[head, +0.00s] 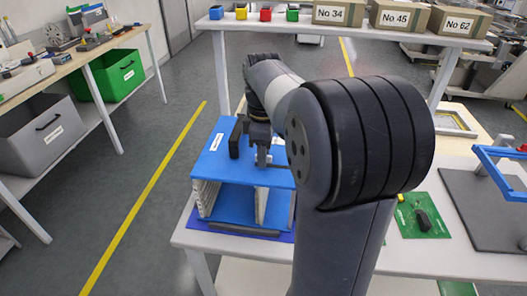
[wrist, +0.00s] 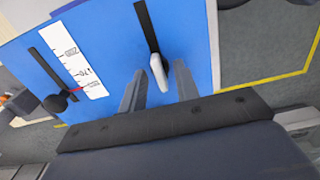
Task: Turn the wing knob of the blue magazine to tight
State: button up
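The blue magazine (head: 215,160) stands on the white table in the head view, left of my arm. Its blue top plate (wrist: 195,25) fills much of the wrist view. The pale wing knob (wrist: 157,72) sits at the lower end of a dark slot in this plate. My gripper (wrist: 159,78) is open, with one finger to each side of the knob in the picture. I cannot tell whether either finger touches it. In the head view my gripper (head: 263,158) is over the magazine's top, and the knob cannot be made out there.
A white scale (wrist: 80,60) with a red pointer and a black knob (wrist: 55,103) lie left of the wing knob. A green board (head: 420,216) and a grey plate with a blue frame (head: 490,160) are to the right. Bins and boxes stand on the back shelf (head: 270,22).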

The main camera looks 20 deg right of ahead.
grip_shut()
jog(key=shift+r+m+p, duration=0.1)
jog(key=shift+m+p, duration=1.05)
jog(key=shift+m, duration=0.25)
jog(key=m+p, duration=0.2)
jog(key=m, duration=0.2)
jog(key=shift+m, duration=0.3)
jog(key=m+p, duration=0.2)
jog(key=m, duration=0.3)
jog(key=shift+p, duration=0.35)
jog(key=m+p, duration=0.1)
jog(key=m, duration=0.4)
jog(key=shift+m, duration=0.4)
grip_release()
